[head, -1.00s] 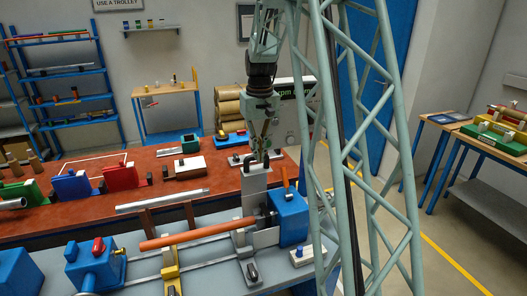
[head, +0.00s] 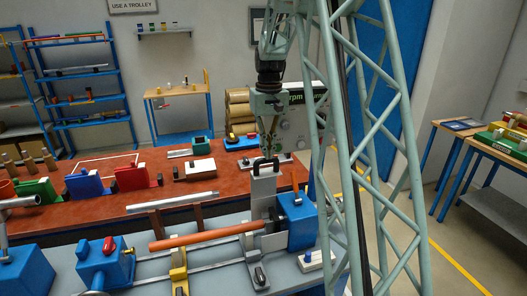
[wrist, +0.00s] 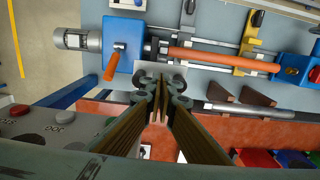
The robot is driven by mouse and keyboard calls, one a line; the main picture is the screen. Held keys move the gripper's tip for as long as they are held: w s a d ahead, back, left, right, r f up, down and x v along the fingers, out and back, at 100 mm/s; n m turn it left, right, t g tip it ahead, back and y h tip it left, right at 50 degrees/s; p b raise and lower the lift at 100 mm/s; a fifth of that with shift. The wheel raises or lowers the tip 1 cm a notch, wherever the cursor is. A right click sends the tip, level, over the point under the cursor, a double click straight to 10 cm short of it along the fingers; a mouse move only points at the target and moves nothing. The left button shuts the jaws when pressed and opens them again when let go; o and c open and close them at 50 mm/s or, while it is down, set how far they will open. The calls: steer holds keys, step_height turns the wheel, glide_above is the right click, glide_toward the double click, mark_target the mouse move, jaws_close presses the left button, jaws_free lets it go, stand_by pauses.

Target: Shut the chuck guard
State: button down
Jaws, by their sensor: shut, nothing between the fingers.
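The chuck guard is a pale grey plate (head: 264,190) standing upright, with a black handle (head: 265,162) on its top edge. It stands beside the blue headstock (head: 296,220), on the far side of the chuck end of the orange tube (head: 205,237). My gripper (head: 268,150) points down with its fingers shut and empty, close at the handle; I cannot tell whether they touch.
A red bench (head: 120,218) behind the winder holds blue, red and green blocks. A grey bar (head: 173,201) lies on stands behind the tube. A blue tailstock (head: 103,262) and a yellow rest (head: 178,268) are on the left. A grey button panel (wrist: 50,130) is near my gripper.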

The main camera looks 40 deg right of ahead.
steer(key=w+d+r+g, duration=0.1)
steer(key=w+r, duration=0.4)
steer(key=r, duration=0.4)
steer(key=shift+w+g+y, duration=0.2)
steer(key=shift+g+y, duration=0.1)
steer(key=shift+g, duration=0.1)
steer(key=shift+f, duration=0.1)
steer(key=shift+s+a+f, duration=0.1)
steer(key=shift+s+f, duration=0.2)
steer(key=shift+f, duration=1.3)
steer(key=shift+s+a+f, duration=0.15)
steer(key=shift+s+f, duration=0.15)
steer(key=shift+f, duration=1.35)
steer(key=shift+s+a+f, duration=0.1)
steer(key=shift+s+f, duration=0.2)
steer(key=shift+f, duration=1.3)
